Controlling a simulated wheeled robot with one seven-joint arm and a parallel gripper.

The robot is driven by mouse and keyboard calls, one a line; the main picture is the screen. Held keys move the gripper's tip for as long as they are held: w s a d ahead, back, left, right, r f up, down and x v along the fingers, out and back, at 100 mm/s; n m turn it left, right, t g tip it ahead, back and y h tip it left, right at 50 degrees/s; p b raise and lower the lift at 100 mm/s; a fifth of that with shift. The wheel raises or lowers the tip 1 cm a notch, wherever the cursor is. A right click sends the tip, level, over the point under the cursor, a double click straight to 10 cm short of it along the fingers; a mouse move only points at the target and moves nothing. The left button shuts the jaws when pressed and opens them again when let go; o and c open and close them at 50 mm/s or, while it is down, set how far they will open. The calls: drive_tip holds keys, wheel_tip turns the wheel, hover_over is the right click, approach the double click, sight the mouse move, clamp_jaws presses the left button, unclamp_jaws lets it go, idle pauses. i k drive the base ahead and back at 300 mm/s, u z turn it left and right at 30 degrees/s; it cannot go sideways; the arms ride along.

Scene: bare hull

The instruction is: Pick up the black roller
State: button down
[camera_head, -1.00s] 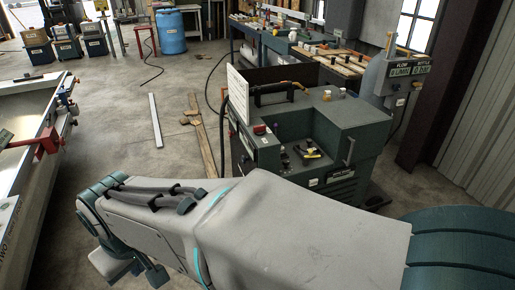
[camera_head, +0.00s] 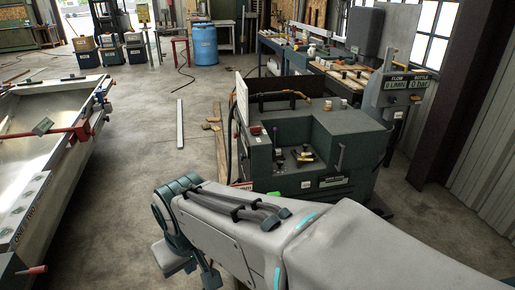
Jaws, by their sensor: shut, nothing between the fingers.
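I cannot pick out the black roller with certainty. Small black and yellow items (camera_head: 304,156) lie in the recess of the dark green machine (camera_head: 345,135), too small to tell apart. A long black bar (camera_head: 275,98) lies along the back of the machine's top, with an orange piece at its right end. My grey arm crosses the lower part of the picture, in front of the machine, and its teal joint is at lower left. No gripper fingers can be made out, so their place relative to these things is not shown.
A metal trough (camera_head: 40,135) with a red clamp bar stands at left. Planks (camera_head: 215,135) and a pale strip (camera_head: 180,123) lie on the floor. Open floor lies between trough and machine.

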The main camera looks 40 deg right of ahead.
sight(278, 153)
drive_tip(key=z, duration=1.45)
drive_tip(key=i, duration=0.5)
drive_tip(key=z, duration=1.75)
drive_tip(key=i, duration=2.65)
drive_tip(key=u, duration=2.6)
